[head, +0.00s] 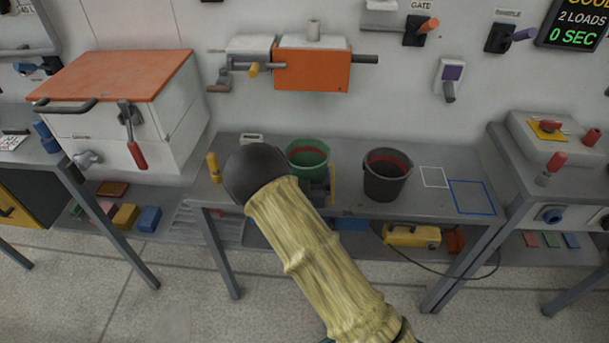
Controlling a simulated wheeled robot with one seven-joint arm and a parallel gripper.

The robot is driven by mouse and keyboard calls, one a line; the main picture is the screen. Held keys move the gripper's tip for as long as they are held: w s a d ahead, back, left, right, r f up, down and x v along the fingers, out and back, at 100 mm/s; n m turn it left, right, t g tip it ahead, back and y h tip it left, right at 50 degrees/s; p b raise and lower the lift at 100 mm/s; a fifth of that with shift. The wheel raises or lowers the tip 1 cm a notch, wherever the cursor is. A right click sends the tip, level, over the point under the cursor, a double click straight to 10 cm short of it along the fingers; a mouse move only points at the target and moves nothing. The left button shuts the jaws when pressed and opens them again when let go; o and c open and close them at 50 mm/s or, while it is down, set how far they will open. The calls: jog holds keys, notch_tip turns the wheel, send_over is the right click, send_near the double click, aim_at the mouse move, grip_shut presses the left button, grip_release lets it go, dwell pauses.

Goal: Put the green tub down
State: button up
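The green tub (307,158) is upright at the middle bench, left of a dark grey tub (386,177) with a reddish band inside. My arm and its dark round joint hide part of its lower left side. My gripper (322,188) shows only in part, at the tub's lower front, as a dark body and a thin yellow upright piece. Its fingertips are hidden, so I cannot tell whether it grips the tub. I also cannot tell whether the tub's base touches the bench.
The grey bench (350,204) has a white outlined square (434,168) and a larger blue outlined square (470,181) at right, both empty. A yellow handle (213,167) stands at its left end. An orange machine (312,70) hangs above. Side benches flank it.

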jog(key=o, duration=0.7)
jog(key=shift+d+f, duration=0.1)
jog(key=shift+d, duration=0.15)
jog(key=shift+a+r, duration=0.1)
jog(key=shift+r, duration=0.1)
jog(key=s, duration=1.2)
jog(key=shift+a, duration=0.3)
jog(key=shift+d, duration=0.1)
